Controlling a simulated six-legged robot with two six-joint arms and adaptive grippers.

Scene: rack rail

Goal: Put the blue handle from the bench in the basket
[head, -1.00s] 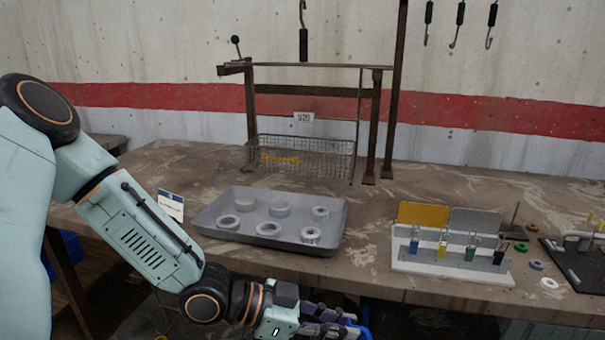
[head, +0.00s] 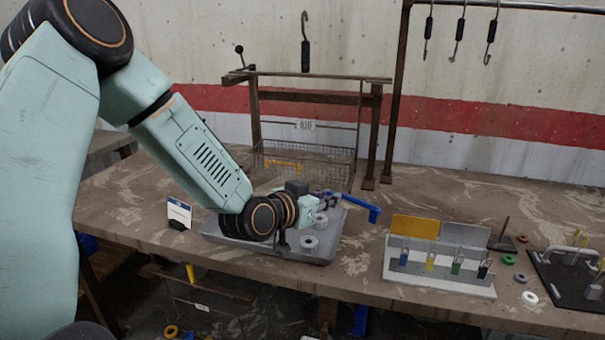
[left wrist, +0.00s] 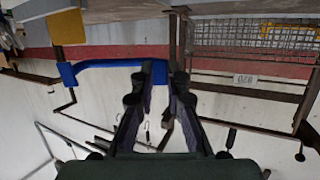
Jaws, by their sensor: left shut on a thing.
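My left gripper (head: 333,194) is shut on the blue handle (head: 362,206) near one end and holds it in the air, above the right end of the grey tray. The handle's free end points right. In the left wrist view the gripper (left wrist: 160,80) grips the blue handle (left wrist: 105,64), which sticks out to the left. The wire basket (head: 335,165) stands behind the tray at the back of the bench, under a rusty frame. A yellow handle (head: 285,165) lies in it. The basket (left wrist: 225,45) shows at upper right in the left wrist view. My right gripper is not in view.
The grey tray (head: 327,247) holds several rings, partly hidden by my arm. A padlock stand (head: 440,279) is on the right. The rusty frame's posts (head: 372,135) and top bar rise around the basket. Hooks (head: 459,30) hang above. Bench surface between tray and basket is partly clear.

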